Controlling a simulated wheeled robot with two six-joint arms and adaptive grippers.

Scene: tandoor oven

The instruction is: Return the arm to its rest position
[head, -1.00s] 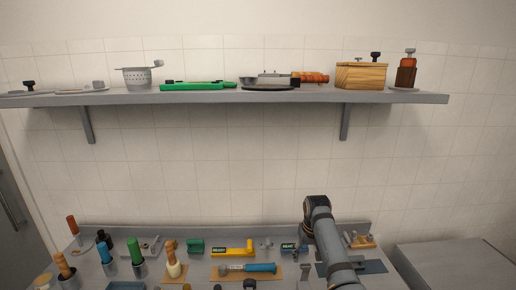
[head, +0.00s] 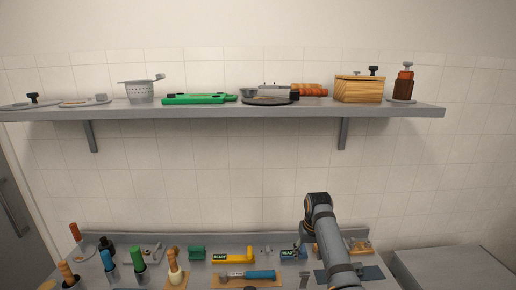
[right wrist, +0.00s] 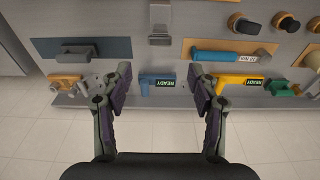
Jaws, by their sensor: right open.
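My right arm (head: 325,230) rises from the bottom edge in the head view, right of centre, and bends over near the back of the steel worktop. Its gripper is mostly hidden behind the arm there. In the right wrist view my right gripper (right wrist: 162,88) is open, with its two fingers wide apart and nothing between them. Beyond the fingertips lies a blue tool with a READY label (right wrist: 157,84). My left arm and gripper are not in view.
The worktop holds a yellow READY tool (head: 235,256), a blue-handled tool (head: 260,274) and several upright handled tools on the left. A wall shelf (head: 220,111) with a wooden box (head: 358,90) runs above. A grey cabinet (head: 450,268) stands right.

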